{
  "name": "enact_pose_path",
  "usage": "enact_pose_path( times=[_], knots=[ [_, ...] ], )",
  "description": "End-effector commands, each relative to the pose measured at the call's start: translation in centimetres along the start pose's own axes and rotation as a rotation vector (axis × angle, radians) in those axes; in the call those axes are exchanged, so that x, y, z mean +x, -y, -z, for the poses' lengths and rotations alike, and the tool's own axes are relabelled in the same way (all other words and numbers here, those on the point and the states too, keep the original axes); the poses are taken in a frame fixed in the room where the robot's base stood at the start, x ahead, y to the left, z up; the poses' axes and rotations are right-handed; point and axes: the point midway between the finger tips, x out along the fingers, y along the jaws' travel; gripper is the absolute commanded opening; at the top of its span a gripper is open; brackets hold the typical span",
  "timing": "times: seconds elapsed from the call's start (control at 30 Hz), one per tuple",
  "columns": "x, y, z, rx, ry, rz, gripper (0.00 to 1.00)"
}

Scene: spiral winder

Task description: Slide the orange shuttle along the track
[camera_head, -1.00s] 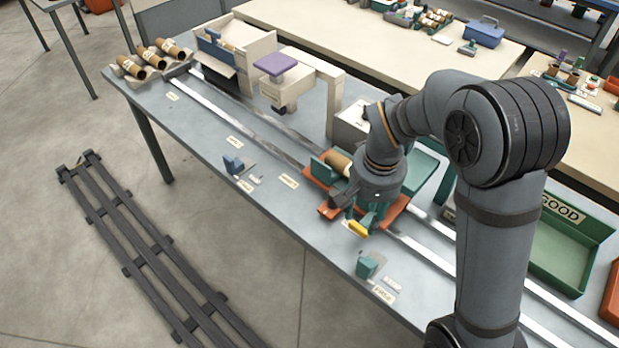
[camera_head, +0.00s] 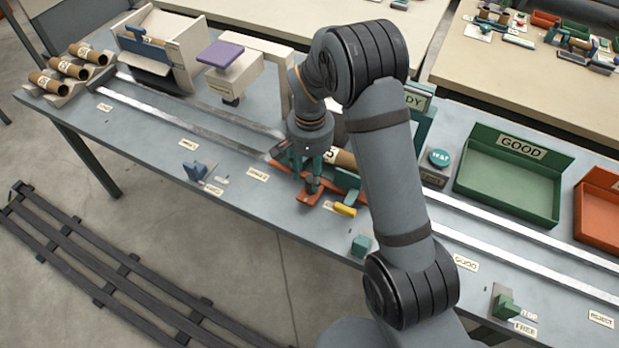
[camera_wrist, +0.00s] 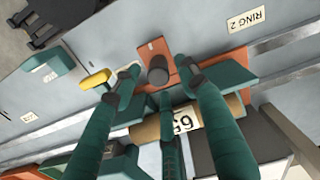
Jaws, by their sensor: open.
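The orange shuttle (camera_head: 306,198) sits on the metal track (camera_head: 480,216), just right of the RING 2 label, and carries a brown tube (camera_head: 345,158). My arm hides part of it. In the wrist view the tube (camera_wrist: 150,131) has a label and lies between teal blocks. A dark round knob (camera_wrist: 157,70) stands on the shuttle's front tab (camera_wrist: 150,47). My gripper (camera_head: 306,168) is over the tab with its teal fingers pointing down. In the wrist view its open fingertips (camera_wrist: 158,68) are on either side of the knob, with gaps visible.
A yellow piece (camera_head: 345,210) lies right beside the tab. A blue block (camera_head: 196,171) and teal blocks (camera_head: 361,245) stand along the front edge. A purple-topped station (camera_head: 221,56) stands behind the track. The track to the right looks clear up to the GOOD tray (camera_head: 520,175).

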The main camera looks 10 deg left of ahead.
Motion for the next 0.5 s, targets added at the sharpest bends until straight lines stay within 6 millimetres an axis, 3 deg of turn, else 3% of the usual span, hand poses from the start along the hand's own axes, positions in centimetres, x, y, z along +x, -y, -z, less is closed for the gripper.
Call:
enact_pose_path(
  times=[0.2,0.5],
  knots=[
    [2.6,-0.1,-0.1,0.003,0.001,-0.001,0.42],
    [3.2,-0.1,0.1,0.003,-0.001,0.000,0.42]
  ],
)
